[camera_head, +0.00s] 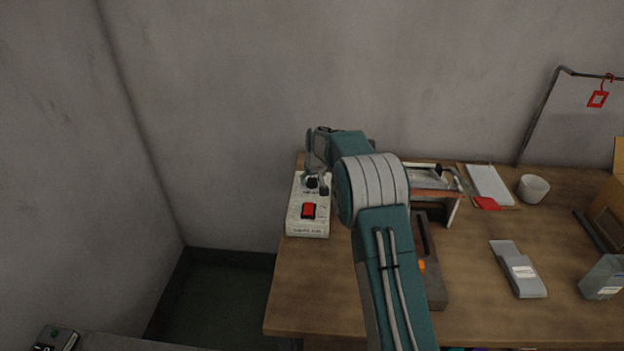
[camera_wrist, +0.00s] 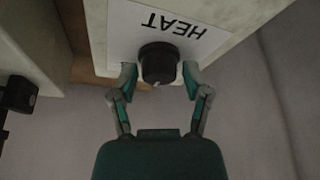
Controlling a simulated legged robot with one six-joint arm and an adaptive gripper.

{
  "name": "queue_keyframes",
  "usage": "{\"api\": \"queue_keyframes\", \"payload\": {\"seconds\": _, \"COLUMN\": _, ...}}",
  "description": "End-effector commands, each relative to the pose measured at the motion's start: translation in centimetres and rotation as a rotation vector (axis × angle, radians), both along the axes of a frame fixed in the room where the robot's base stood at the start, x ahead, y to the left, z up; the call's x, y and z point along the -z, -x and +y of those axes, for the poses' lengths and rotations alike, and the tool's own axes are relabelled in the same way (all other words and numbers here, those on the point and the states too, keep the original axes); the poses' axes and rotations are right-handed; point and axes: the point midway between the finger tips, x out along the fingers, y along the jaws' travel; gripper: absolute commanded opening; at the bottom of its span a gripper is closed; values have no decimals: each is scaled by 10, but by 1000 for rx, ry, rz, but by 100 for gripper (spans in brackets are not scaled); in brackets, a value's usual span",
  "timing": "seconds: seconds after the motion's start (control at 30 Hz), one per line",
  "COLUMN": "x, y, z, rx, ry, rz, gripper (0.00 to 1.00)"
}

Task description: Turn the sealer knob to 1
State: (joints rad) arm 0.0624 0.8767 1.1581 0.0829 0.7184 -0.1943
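The sealer knob (camera_wrist: 158,62) is a round black dial with a small pale mark on its edge nearest my gripper in the wrist view. It sits by a white label (camera_wrist: 165,30) reading HEAT, upside down there. My gripper (camera_wrist: 159,76) has one finger on each side of the knob, with small gaps showing, so it looks open around it. In the head view my gripper (camera_head: 314,172) points down at the far end of the white control box (camera_head: 309,224), and the knob is mostly hidden. No scale numbers are readable.
A red rocker switch (camera_head: 308,211) is on the box's near part. A white-framed device (camera_head: 452,208) stands behind my arm on the wooden table (camera_head: 310,290). A white cup (camera_head: 533,188), clipboard (camera_head: 489,184) and grey tool (camera_head: 518,270) lie to the right.

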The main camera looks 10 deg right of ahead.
Motion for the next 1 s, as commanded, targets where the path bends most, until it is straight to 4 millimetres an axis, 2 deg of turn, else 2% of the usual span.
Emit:
{"api": "queue_keyframes", "payload": {"seconds": 0.03, "x": 0, "y": 0, "z": 0, "rx": 0, "ry": 0, "rz": 0, "gripper": 17}}
{"api": "queue_keyframes", "payload": {"seconds": 0.07, "x": 0, "y": 0, "z": 0, "rx": 0, "ry": 0, "rz": 0, "gripper": 4}}
{"api": "queue_keyframes", "payload": {"seconds": 0.1, "x": 0, "y": 0, "z": 0, "rx": 0, "ry": 0, "rz": 0, "gripper": 1}}
{"api": "queue_keyframes", "payload": {"seconds": 0.47, "x": 2, "y": 0, "z": 0, "rx": -35, "ry": 0, "rz": 3, "gripper": 1}}
{"api": "queue_keyframes", "payload": {"seconds": 1.0, "x": 4, "y": -1, "z": -1, "rx": -374, "ry": -2, "rz": 4, "gripper": 1}}
